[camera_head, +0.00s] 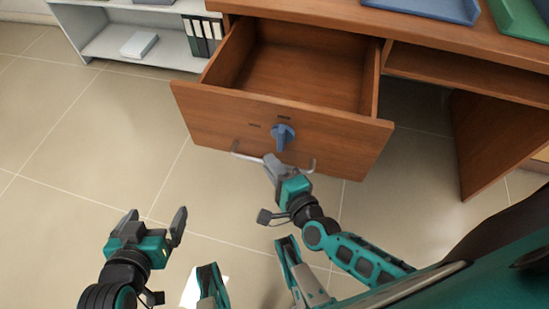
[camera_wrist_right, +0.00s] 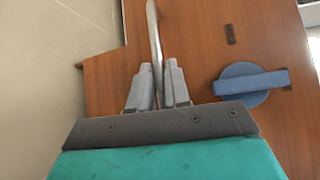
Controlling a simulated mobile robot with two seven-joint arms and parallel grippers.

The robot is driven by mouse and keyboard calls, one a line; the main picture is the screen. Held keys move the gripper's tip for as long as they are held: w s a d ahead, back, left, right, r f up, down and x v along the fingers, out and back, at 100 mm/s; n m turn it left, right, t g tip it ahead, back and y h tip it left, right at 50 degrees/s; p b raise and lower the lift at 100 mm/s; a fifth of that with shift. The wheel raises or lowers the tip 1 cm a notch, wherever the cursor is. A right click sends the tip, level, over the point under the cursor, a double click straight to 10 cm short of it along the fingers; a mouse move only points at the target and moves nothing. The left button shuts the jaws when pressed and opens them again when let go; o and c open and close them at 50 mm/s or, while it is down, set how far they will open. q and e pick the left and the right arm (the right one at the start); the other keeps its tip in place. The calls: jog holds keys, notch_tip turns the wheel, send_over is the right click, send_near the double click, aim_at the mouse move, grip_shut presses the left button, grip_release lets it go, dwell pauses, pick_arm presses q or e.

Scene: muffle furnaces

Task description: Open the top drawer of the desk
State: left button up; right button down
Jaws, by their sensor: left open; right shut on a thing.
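The top drawer (camera_head: 290,125) of the wooden desk (camera_head: 430,35) is pulled well out, and its empty inside shows. Its front carries a metal bar handle (camera_head: 245,155) and a blue knob (camera_head: 282,135). My right gripper (camera_head: 270,162) is at the handle, below the knob. In the right wrist view, its fingers (camera_wrist_right: 157,88) are shut around the handle bar (camera_wrist_right: 154,35), with the blue knob (camera_wrist_right: 245,84) to the right. My left gripper (camera_head: 152,225) is open and empty above the floor, left of and apart from the drawer.
A white shelf (camera_head: 140,45) with dark binders (camera_head: 202,36) stands left of the desk. Blue (camera_head: 430,8) and green (camera_head: 520,18) trays lie on the desk top. The tiled floor (camera_head: 90,130) to the left is clear.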

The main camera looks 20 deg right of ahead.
pick_arm(q)
jog(key=shift+s+a, duration=0.2)
jog(key=shift+s, duration=0.1)
pick_arm(e)
jog(key=shift+s+a, duration=0.7)
jog(key=shift+s, duration=0.15)
jog(key=c, duration=1.2)
grip_release()
jog(key=shift+o, duration=0.2)
jog(key=shift+d, duration=0.1)
pick_arm(q)
jog(key=s+a+r+y+p, duration=0.1)
jog(key=s+a+r+p, duration=0.1)
jog(key=r+p, duration=1.1)
jog(key=shift+a+r+p, duration=0.4)
jog(key=shift+a+p, duration=0.3)
jog(key=shift+p, duration=2.5)
pick_arm(e)
notch_tip(320, 180, up, 20)
